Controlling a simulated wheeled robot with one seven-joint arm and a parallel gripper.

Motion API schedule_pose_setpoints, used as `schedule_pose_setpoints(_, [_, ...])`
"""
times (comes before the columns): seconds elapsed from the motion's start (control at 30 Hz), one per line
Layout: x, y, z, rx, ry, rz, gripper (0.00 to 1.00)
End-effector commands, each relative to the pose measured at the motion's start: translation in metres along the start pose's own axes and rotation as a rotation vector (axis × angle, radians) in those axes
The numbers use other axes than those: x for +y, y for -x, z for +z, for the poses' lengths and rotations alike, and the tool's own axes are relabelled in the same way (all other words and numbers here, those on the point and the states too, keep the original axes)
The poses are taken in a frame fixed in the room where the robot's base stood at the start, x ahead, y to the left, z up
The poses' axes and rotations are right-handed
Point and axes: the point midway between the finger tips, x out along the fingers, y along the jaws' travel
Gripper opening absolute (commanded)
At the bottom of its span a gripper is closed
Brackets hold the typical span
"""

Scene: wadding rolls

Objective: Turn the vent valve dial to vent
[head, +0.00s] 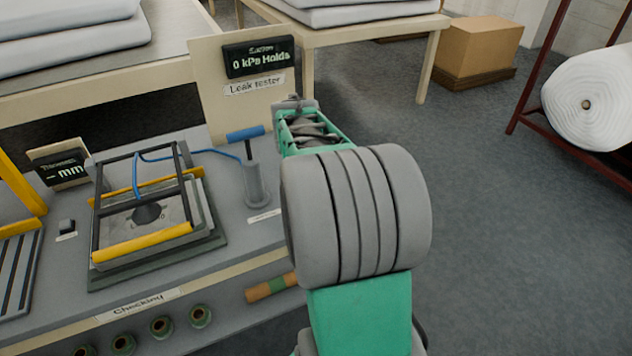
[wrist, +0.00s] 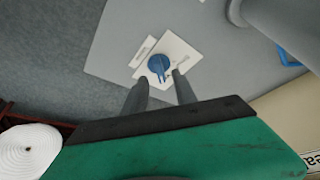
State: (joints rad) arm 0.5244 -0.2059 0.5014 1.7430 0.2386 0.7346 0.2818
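In the wrist view, the vent valve dial (wrist: 159,64) is a small round blue knob with a pointer. It sits on a white plate (wrist: 184,52) with small markings too small to read. My gripper (wrist: 159,80) is open and empty, its two dark fingers apart. The dial appears just beyond the fingertips, roughly centred between them; I cannot tell if they touch it. In the head view, my gripper (head: 296,104) is at the right end of the bench, largely hidden by my arm, and the dial is hidden.
The leak tester panel (head: 220,90) stands behind the gripper, its display reading "0 kPa Holds". A blue-handled pump (head: 256,182) stands to the left. A black-framed fixture (head: 150,215) with yellow bars sits farther left. Open floor (head: 500,220) lies to the right.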

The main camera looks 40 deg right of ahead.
Motion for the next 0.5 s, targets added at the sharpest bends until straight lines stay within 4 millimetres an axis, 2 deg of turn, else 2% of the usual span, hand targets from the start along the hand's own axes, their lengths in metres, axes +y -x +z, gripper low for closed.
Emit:
schedule_pose_setpoints(0.1, [-0.001, 0.026, 0.0, 0.004, 0.001, -0.003, 0.34])
schedule_pose_setpoints(0.2, [0.0, 0.04, 0.0, 0.001, 0.0, -0.001, 0.34])
schedule_pose_setpoints(0.3, [0.0, 0.047, 0.0, 0.0, 0.0, -0.001, 0.34])
schedule_pose_setpoints(0.5, [0.0, 0.048, 0.0, -0.001, 0.0, 0.0, 0.34])
